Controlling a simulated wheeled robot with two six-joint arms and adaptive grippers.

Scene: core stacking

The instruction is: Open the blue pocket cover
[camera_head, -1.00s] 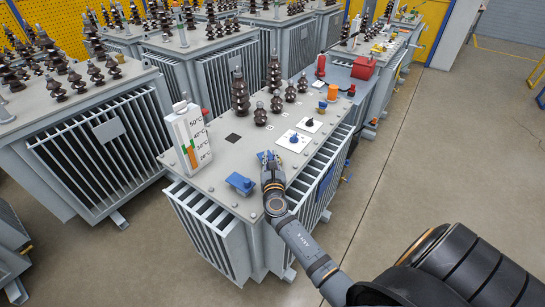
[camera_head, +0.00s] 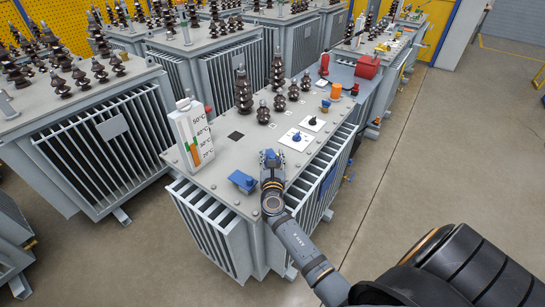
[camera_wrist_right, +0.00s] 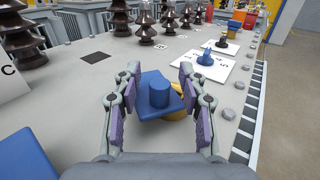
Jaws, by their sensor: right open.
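A blue cover with a round knob (camera_wrist_right: 160,100) sits on the grey transformer top (camera_head: 210,165), with a yellow part (camera_wrist_right: 177,115) showing under its edge. My right gripper (camera_wrist_right: 160,75) is open, with one finger on each side of the cover. I see gaps between the pads and the knob. In the head view the right gripper (camera_head: 270,156) is over the front part of the transformer top, with blue showing between its fingers. A second blue box-like part (camera_head: 242,181) is left of it and also shows at the lower left of the wrist view (camera_wrist_right: 25,155). My left gripper is out of view.
A white temperature gauge (camera_head: 192,136) stands at the left edge. Brown insulators (camera_head: 243,92) rise behind. More transformers stand left and behind.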

